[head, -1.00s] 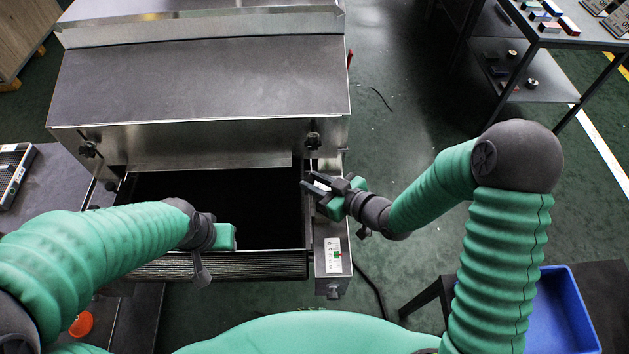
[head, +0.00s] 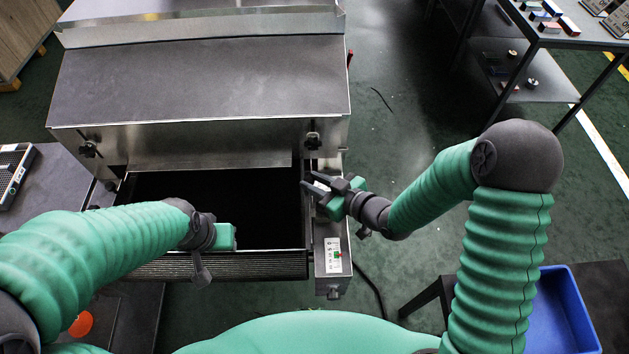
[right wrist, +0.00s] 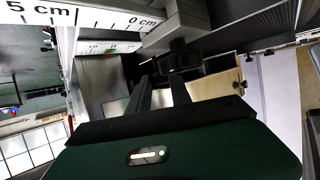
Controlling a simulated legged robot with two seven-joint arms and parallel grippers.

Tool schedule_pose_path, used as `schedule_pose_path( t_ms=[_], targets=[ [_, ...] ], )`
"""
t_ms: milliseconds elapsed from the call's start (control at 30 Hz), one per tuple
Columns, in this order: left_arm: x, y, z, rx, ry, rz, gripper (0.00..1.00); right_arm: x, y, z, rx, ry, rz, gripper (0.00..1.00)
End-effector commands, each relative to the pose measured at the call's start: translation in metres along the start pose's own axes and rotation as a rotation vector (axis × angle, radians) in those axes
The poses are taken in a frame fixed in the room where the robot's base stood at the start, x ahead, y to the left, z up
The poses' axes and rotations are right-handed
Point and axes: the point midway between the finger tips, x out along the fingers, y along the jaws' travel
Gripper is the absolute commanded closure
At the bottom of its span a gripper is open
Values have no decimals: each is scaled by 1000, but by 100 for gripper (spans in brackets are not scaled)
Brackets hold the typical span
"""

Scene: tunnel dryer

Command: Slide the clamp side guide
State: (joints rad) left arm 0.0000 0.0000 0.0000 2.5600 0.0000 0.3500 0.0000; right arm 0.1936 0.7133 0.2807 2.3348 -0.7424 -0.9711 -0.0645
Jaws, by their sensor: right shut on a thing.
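The side guide (head: 306,222) appears as a thin rail along the right edge of the black conveyor belt (head: 250,195), which comes out from under the steel dryer hood. My right gripper (head: 307,184) is at this edge, its fingers pointing left. In the right wrist view, its two dark fingers (right wrist: 161,92) reach a dark clamp block (right wrist: 180,57) below a grey metal bar. The fingers are shut on the clamp, though the exact contact is hard to see. My left gripper (head: 226,237) is over the belt's front left part; its fingers are hidden.
A scale marked 0 cm and 5 cm (right wrist: 85,14) lies beside the clamp in the right wrist view. A control box (head: 333,260) stands right of the belt. The dryer hood (head: 200,85) rises behind. A blue bin (head: 563,310) is at the lower right.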

Motion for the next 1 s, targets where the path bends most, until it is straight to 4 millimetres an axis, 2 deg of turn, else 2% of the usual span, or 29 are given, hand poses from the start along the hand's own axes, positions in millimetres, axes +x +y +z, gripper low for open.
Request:
schedule_pose_path(
  t_ms=[300,600,633,733,767,1000],
  targets=[
    [10,0,2,0,0,0,64,31,-33,-12,-2,1,-3,100],
    [9,0,2,0,0,0,64,32,-35,-14,-1,0,-2,100],
    [9,0,2,0,0,0,64,32,-35,-14,-1,0,-2,72],
    [9,0,2,0,0,0,64,32,-35,-14,0,0,-2,59],
    [9,0,2,0,0,0,64,32,-35,-14,0,0,-2,56],
    [9,0,2,0,0,0,64,32,-35,-14,0,0,-2,56]
  ],
)
